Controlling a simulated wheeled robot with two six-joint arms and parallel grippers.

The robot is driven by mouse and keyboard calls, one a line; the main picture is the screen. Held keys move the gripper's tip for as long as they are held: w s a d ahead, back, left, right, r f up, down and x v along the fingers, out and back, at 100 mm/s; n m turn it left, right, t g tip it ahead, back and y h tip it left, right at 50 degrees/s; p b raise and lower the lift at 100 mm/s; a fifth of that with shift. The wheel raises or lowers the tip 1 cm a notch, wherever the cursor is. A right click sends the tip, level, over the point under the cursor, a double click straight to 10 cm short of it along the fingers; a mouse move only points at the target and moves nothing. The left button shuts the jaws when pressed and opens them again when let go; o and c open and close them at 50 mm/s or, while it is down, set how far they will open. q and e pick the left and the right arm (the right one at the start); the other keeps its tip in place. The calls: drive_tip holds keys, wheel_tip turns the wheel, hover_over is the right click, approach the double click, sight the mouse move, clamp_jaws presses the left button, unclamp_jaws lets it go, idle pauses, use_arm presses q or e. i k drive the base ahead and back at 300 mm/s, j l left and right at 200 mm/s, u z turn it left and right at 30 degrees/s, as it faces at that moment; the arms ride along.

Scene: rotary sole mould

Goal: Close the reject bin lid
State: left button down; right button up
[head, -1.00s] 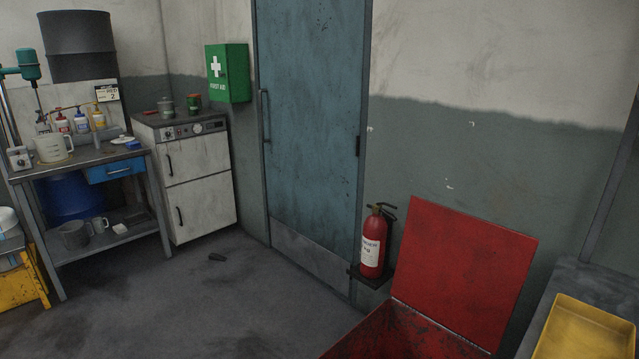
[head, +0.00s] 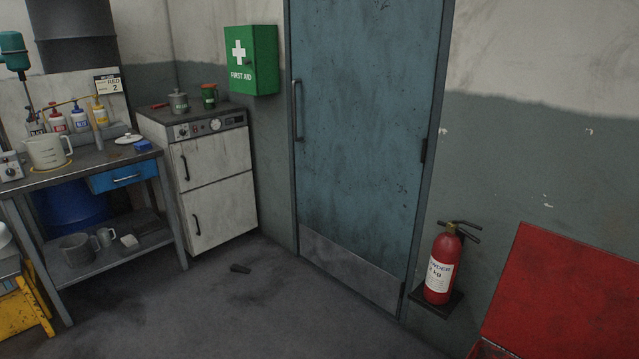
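The red reject bin lid (head: 565,295) stands open, tilted up and leaning back near the wall at the lower right of the head view. The picture's right edge cuts off part of it. Only a small part of the red bin (head: 488,351) shows at the bottom edge below the lid. Neither of my grippers is in view.
A fire extinguisher (head: 440,265) stands on a small dark bracket left of the lid. A closed blue door (head: 365,140) is behind. A white cabinet (head: 215,185) and a cluttered workbench (head: 120,175) stand at left.

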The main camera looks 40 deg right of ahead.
sight(556, 297)
drive_tip(key=i+j+z, duration=0.2)
drive_tip(key=i, duration=0.35)
drive_tip(key=i+z, duration=0.2)
drive_tip(key=i, duration=0.35)
drive_tip(key=i+j+z, duration=0.25)
drive_tip(key=i, duration=0.25)
drive_tip(key=i+l+z, duration=0.1)
drive_tip(key=i+z, duration=0.15)
drive_tip(key=z, duration=0.2)
drive_tip(key=i+z, duration=0.2)
drive_tip(key=z, duration=0.25)
drive_tip(key=i+z, duration=0.3)
drive_tip(key=z, duration=0.15)
drive_tip(key=i+j+z, duration=0.15)
drive_tip(key=z, duration=0.3)
drive_tip(key=i, duration=0.05)
